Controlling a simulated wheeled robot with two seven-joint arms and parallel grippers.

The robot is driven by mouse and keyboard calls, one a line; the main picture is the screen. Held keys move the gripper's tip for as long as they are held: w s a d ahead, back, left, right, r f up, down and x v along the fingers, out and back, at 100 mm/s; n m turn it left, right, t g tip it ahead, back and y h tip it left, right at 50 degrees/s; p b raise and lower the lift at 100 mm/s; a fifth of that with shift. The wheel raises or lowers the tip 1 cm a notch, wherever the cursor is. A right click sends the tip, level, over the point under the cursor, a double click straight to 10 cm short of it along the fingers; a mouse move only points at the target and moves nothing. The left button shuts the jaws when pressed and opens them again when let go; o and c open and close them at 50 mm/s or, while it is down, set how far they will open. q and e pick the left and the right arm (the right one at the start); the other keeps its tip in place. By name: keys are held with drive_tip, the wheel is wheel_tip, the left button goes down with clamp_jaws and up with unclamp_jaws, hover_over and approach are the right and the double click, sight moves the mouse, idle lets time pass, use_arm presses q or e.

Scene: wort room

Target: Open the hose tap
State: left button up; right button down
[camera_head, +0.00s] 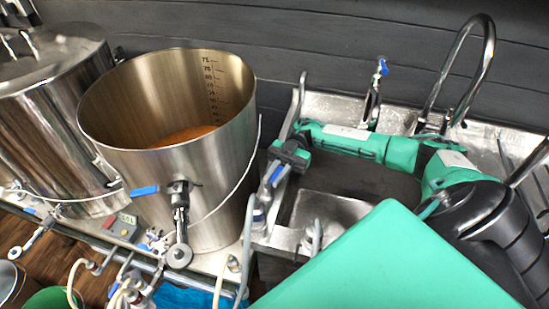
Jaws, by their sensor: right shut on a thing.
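My right gripper (277,172), on the green and black arm reaching in from the right across the sink, is at the sink's left edge. It is shut at the blue lever of the hose tap (275,178), and its body partly hides the contact. A grey hose (247,240) hangs down near the tap. Where the hose meets the tap is hard to make out. My left gripper is not in view.
A lidded steel pot (55,120) is farther left. Behind my arm rise a blue-topped tap (374,95) and a tall curved faucet (487,50).

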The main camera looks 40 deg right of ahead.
sight(275, 176)
drive_tip(key=c, duration=1.4)
unclamp_jaws()
drive_tip(key=shift+r, duration=0.1)
